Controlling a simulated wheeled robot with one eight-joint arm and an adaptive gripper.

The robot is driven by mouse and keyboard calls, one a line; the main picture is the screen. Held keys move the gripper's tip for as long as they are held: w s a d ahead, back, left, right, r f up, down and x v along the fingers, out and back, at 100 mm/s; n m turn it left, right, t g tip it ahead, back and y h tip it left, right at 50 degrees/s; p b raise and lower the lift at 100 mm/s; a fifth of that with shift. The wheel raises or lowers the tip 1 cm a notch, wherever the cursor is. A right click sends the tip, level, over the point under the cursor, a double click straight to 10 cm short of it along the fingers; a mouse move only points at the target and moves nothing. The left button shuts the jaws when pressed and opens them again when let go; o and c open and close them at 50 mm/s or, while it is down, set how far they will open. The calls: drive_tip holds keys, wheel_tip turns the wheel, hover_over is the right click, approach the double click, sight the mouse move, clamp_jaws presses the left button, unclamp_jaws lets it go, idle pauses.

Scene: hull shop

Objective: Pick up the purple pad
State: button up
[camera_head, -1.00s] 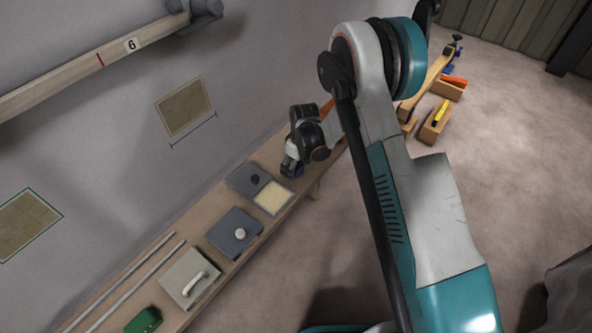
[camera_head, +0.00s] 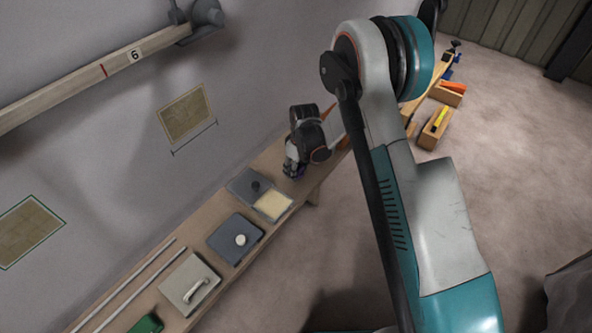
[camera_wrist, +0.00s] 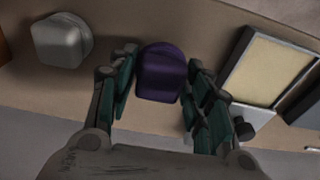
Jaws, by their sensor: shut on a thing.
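The purple pad (camera_wrist: 161,72) is a small rounded block between the two fingers of my gripper (camera_wrist: 160,85) in the wrist view. The fingers touch it on both sides, so my gripper is shut on it. In the head view my gripper (camera_head: 293,170) is low over the far end of the wooden bench (camera_head: 312,188), and only a small dark purple bit of the pad (camera_head: 300,172) shows beside the fingers. I cannot tell whether the pad still touches the bench.
A grey rounded block (camera_wrist: 62,40) stands left of the pad in the wrist view. Closer are a dark lidded box (camera_head: 225,240), a grey handled box (camera_head: 180,275) and a green item (camera_head: 146,324).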

wheel_tip(320, 180, up, 18)
drive_tip(key=p, duration=0.5)
drive_tip(key=shift+f+p, duration=0.25)
drive_tip(key=shift+p, duration=0.05)
drive_tip(key=shift+o, duration=0.8)
drive_tip(key=shift+f, duration=0.15)
drive_tip(key=shift+c, duration=0.2)
